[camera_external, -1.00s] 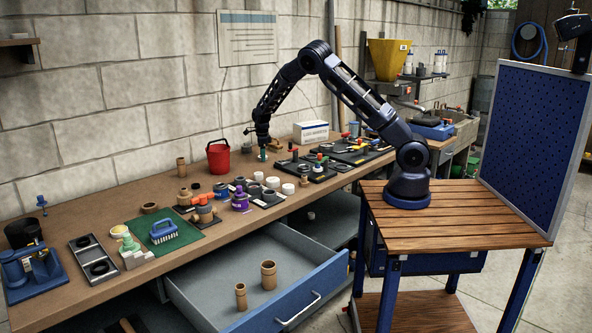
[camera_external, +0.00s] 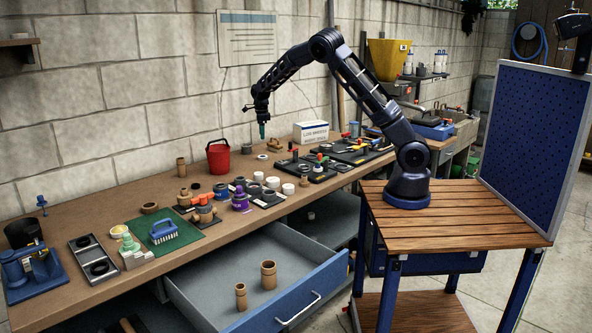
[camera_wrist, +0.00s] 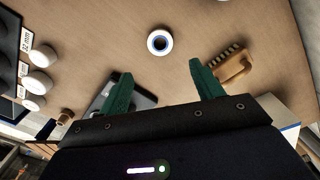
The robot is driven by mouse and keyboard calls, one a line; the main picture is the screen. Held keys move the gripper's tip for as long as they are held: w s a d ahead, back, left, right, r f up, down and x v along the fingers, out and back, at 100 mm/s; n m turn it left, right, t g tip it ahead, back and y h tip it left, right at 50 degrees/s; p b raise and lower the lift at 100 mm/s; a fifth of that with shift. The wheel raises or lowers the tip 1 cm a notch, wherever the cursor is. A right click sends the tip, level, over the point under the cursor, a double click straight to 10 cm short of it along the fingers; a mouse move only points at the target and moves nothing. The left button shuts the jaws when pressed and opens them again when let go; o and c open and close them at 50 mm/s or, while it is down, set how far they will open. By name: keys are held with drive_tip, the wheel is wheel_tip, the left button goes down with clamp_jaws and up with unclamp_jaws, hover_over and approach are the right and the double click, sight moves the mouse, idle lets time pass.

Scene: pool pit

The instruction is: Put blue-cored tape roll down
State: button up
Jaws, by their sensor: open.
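The blue-cored tape roll (camera_wrist: 159,42) lies flat on the wooden bench top in the wrist view, a pale ring with a dark blue core. It stands free, beyond my fingertips and roughly centred between them. My gripper (camera_wrist: 160,68) is open, with its two green fingers wide apart and nothing between them. In the external view my gripper (camera_external: 262,132) hangs above the bench, pointing down. A small, dim ring-like thing lies on the bench below it; it is too small there to identify surely.
A tan brush-like tool (camera_wrist: 234,66) lies right of the roll. White-capped items (camera_wrist: 41,57) stand at the left. In the external view a red bucket (camera_external: 218,157) and a white box (camera_external: 311,132) flank the gripper. An open drawer (camera_external: 250,275) juts from the bench front.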

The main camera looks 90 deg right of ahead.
drive_tip(key=s+a+r+n+t, duration=0.1)
drive_tip(key=s+a+r+n, duration=0.4)
drive_tip(key=a+r, duration=0.3)
drive_tip(key=s+a+r+n+t+y, duration=0.1)
drive_tip(key=s+a+r+n, duration=0.45)
drive_tip(key=a, duration=0.45)
drive_tip(key=s+a+r+n, duration=0.4)
drive_tip(key=a+r+n, duration=0.2)
drive_tip(key=a+r, duration=0.15)
drive_tip(key=s+a+n+t, duration=0.1)
drive_tip(key=s+a+n, duration=0.8)
drive_tip(key=s, duration=0.3)
drive_tip(key=s+a+n+t+h, duration=0.1)
drive_tip(key=s+a+n, duration=0.7)
drive_tip(key=s, duration=0.5)
drive_tip(key=shift+s+a+n+t, duration=0.3)
drive_tip(key=shift+a+n, duration=0.05)
